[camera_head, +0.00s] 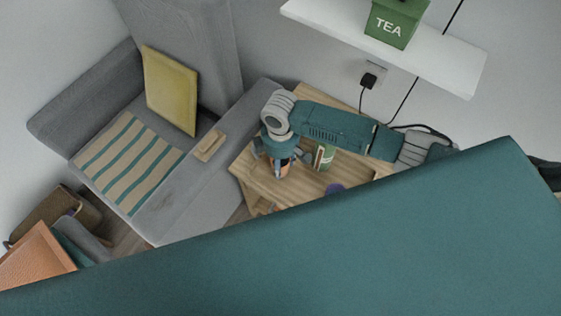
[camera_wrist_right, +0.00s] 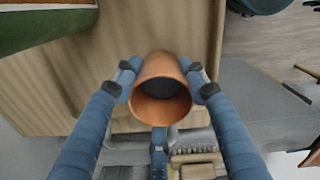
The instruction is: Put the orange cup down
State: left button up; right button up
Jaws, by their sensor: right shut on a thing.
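The orange cup (camera_wrist_right: 160,108) is between the fingers of my right gripper (camera_wrist_right: 162,78) in the right wrist view, with its dark opening facing the camera. Both fingertips press on its sides. In the head view a small orange part of the cup (camera_head: 283,170) shows under my right gripper (camera_head: 282,165), over the wooden table (camera_head: 258,180) near its left side. Whether the cup's base touches the tabletop cannot be told. My left gripper is not in view.
A green and white container (camera_head: 325,158) and a purple thing (camera_head: 335,189) stand on the table to the right. A grey sofa (camera_head: 205,187) is close on the left. A white shelf (camera_head: 440,62) with a green tea box (camera_head: 396,24) is above. A large teal surface hides the lower part of the head view.

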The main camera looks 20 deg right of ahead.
jog(key=shift+f, duration=0.15)
jog(key=o, duration=1.3)
jog(key=shift+o, duration=0.2)
notch_tip(320, 180, up, 12)
jog(key=shift+r, duration=0.2)
